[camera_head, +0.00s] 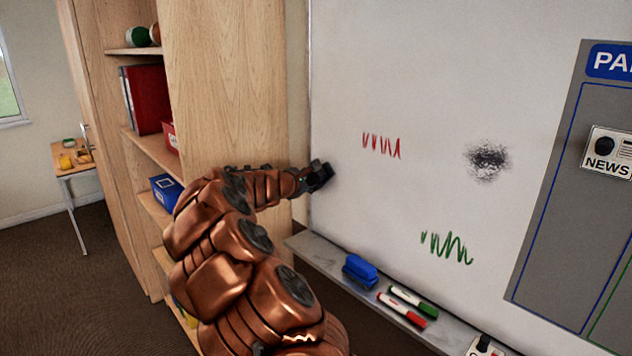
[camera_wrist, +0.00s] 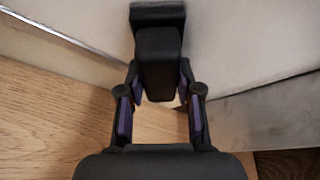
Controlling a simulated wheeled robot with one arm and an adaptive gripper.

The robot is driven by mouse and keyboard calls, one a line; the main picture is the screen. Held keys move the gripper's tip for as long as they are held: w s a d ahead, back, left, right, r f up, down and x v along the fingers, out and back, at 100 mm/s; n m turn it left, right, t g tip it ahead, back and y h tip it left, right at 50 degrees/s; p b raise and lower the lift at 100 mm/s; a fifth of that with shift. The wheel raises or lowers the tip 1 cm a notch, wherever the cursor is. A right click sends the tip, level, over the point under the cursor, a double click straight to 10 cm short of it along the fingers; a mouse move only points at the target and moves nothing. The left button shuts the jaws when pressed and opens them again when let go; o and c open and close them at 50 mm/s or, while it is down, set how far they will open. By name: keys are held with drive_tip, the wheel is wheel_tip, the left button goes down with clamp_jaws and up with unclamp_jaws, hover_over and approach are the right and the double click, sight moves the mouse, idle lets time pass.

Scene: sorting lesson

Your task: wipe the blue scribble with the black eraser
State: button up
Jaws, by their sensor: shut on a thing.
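My gripper (camera_head: 306,181) is at the left edge of the whiteboard (camera_head: 400,80), beside the wooden shelf. It is shut on the black eraser (camera_head: 322,174). In the wrist view the eraser (camera_wrist: 158,62) sits between the two fingers of my gripper (camera_wrist: 158,82), its wider end toward the pale board. I cannot tell whether it touches the board. No blue scribble shows in either view; the arm and eraser cover a small part of the board's left edge.
The board bears a red scribble (camera_head: 381,146), a black smudge (camera_head: 486,160) and a green scribble (camera_head: 447,247). The tray (camera_head: 312,249) below holds a blue eraser (camera_head: 360,271), a red marker (camera_head: 401,310) and a green marker (camera_head: 414,301). The wooden shelf (camera_head: 225,80) stands close at left.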

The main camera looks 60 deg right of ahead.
drive_tip(key=shift+w, duration=0.15)
drive_tip(key=shift+w+a, duration=0.25)
drive_tip(key=shift+a, duration=0.7)
drive_tip(key=shift+w+a, duration=0.25)
drive_tip(key=shift+a, duration=0.7)
drive_tip(key=shift+w+a, duration=0.25)
drive_tip(key=shift+a, duration=0.7)
drive_tip(key=shift+a, duration=0.1)
drive_tip(key=a, duration=0.2)
drive_tip(key=shift+w+a, duration=0.35)
drive_tip(key=shift+w, duration=0.05)
